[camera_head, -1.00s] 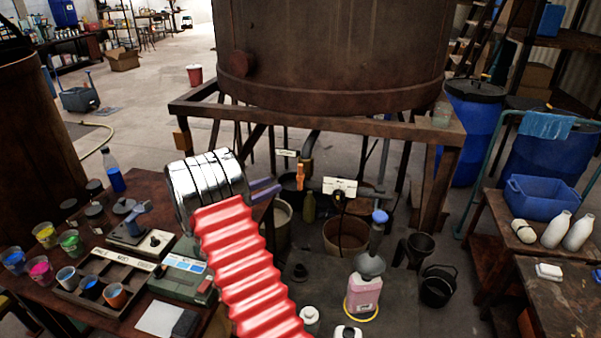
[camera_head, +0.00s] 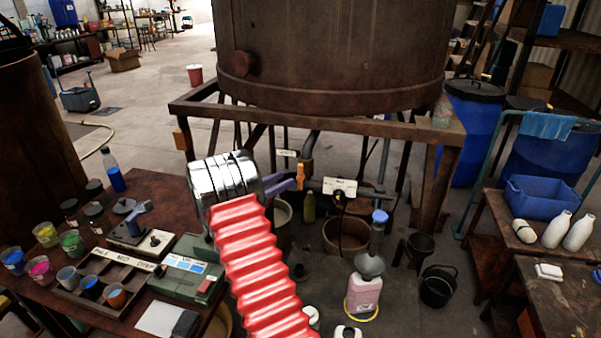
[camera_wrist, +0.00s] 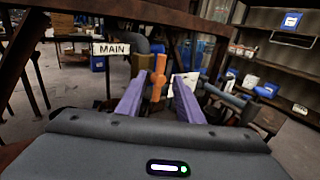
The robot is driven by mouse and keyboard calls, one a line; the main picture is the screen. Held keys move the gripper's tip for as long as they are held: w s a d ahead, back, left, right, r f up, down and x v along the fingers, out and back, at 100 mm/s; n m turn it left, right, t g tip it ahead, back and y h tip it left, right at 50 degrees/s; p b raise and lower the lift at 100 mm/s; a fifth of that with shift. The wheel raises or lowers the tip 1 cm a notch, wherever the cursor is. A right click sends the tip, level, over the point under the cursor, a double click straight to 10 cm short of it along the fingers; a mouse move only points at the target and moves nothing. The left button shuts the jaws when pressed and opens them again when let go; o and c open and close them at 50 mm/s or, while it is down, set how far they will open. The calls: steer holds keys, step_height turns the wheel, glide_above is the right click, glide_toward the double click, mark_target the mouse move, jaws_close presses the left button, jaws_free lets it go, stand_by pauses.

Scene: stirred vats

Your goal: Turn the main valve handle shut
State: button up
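The orange main valve handle (camera_head: 300,172) stands upright on the dark pipework under the large rusty vat. In the wrist view the orange handle (camera_wrist: 158,78) shows between the two purple fingers, beside a white sign reading MAIN (camera_wrist: 111,48). My gripper (camera_head: 288,182) is open, with its fingers pointing at the handle from the left in the head view. In the wrist view my gripper (camera_wrist: 159,86) has one finger on each side of the handle, with gaps visible. Whether the fingertips reach as far as the handle, I cannot tell.
The rusty vat (camera_head: 330,55) and its frame (camera_head: 350,127) stand over the pipes. A second labelled valve tag (camera_head: 340,187) is to the right. A bucket (camera_head: 345,236) and a pink jug (camera_head: 363,297) stand below. A cluttered table (camera_head: 150,200) is at left.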

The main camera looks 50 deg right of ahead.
mark_target(300, 176)
steer(key=d, duration=0.3)
steer(key=s+d, duration=0.1)
steer(key=d, duration=0.4)
steer(key=shift+s+d, duration=0.3)
steer(key=shift+c, duration=0.4)
jaws_close()
